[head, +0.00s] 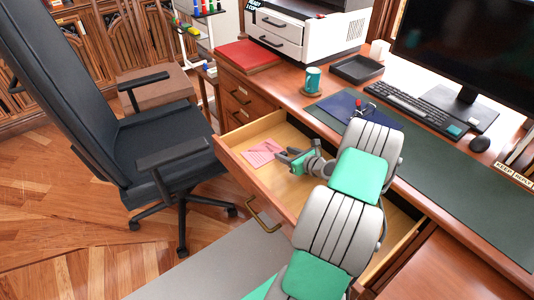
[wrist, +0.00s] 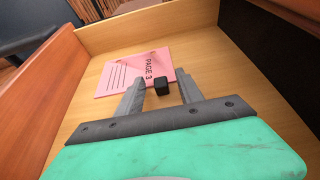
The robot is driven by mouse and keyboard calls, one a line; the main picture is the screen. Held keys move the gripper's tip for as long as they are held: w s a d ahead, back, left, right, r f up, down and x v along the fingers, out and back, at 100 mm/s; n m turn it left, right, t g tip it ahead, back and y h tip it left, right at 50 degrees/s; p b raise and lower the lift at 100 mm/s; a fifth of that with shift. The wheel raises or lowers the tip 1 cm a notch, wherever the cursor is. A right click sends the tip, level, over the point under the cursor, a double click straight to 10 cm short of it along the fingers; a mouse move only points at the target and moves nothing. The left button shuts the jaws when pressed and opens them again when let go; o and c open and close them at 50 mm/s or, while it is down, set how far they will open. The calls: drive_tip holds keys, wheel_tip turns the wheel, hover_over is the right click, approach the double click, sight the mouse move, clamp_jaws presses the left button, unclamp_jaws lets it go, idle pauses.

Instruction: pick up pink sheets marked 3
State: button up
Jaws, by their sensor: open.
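The pink sheets (head: 262,153) lie flat in the open desk drawer, near its left end. In the wrist view the pink sheets (wrist: 136,72) show the print "PAGE 3" and several ruled lines. My gripper (head: 284,157) is inside the drawer space, just right of the sheets. In the wrist view my gripper (wrist: 148,88) is open, with its two fingers pointing at the near edge of the sheets. A small black block shape (wrist: 161,90) shows by the right finger. The fingertips overlap the near edge in the picture; I cannot tell whether they touch it.
The drawer walls (wrist: 160,27) rise around the sheets on the far and side edges. A black office chair (head: 165,150) stands left of the drawer.

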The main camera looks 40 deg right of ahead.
drive_tip(key=shift+c, duration=0.5)
clamp_jaws()
drive_tip(key=shift+r, duration=0.1)
